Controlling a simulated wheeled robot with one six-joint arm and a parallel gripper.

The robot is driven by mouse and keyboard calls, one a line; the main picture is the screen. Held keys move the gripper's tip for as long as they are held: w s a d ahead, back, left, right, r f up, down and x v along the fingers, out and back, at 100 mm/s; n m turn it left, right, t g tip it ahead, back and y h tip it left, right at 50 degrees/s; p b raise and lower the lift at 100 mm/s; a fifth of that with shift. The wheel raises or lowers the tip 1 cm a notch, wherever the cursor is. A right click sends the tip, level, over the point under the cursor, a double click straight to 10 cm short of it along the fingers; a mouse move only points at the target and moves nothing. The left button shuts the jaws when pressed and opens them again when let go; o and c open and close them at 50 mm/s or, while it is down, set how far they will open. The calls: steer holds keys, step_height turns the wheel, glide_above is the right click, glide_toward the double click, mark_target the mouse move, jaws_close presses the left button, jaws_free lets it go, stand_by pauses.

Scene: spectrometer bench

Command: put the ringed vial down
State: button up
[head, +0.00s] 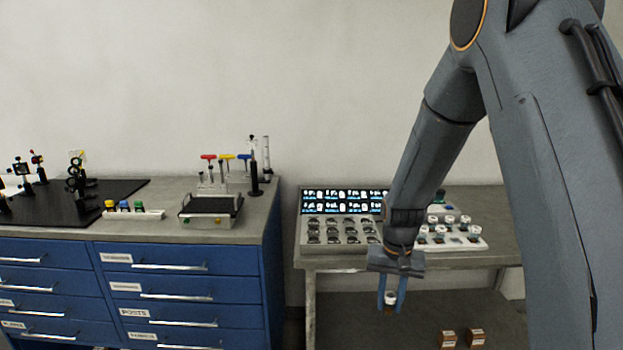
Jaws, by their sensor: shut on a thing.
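My gripper (391,302) points down with its blue fingers shut on a small vial (390,298). The vial has a pale cap and a brownish lower part, and it hangs upright between the fingers. No ring can be made out on it at this size. The gripper is in front of the grey side table (490,208), lower in the picture than the table's front edge. The fingers hide part of the vial.
A white rack (472,241) with several capped vials stands on the side table, partly behind my arm. Left of it is a grey tray (322,224) with dark round wells. Two brown boxes (448,339) (476,337) sit on the lower shelf. A blue drawer cabinet (180,300) stands left.

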mark_target(388, 307)
steer(key=f+n, duration=0.2)
steer(key=f, duration=0.1)
steer(key=shift+w+f+n, duration=0.15)
steer(key=shift+w+n, duration=0.25)
steer(key=s+f, duration=0.5)
steer(key=f, duration=0.2)
steer(key=shift+s, duration=0.15)
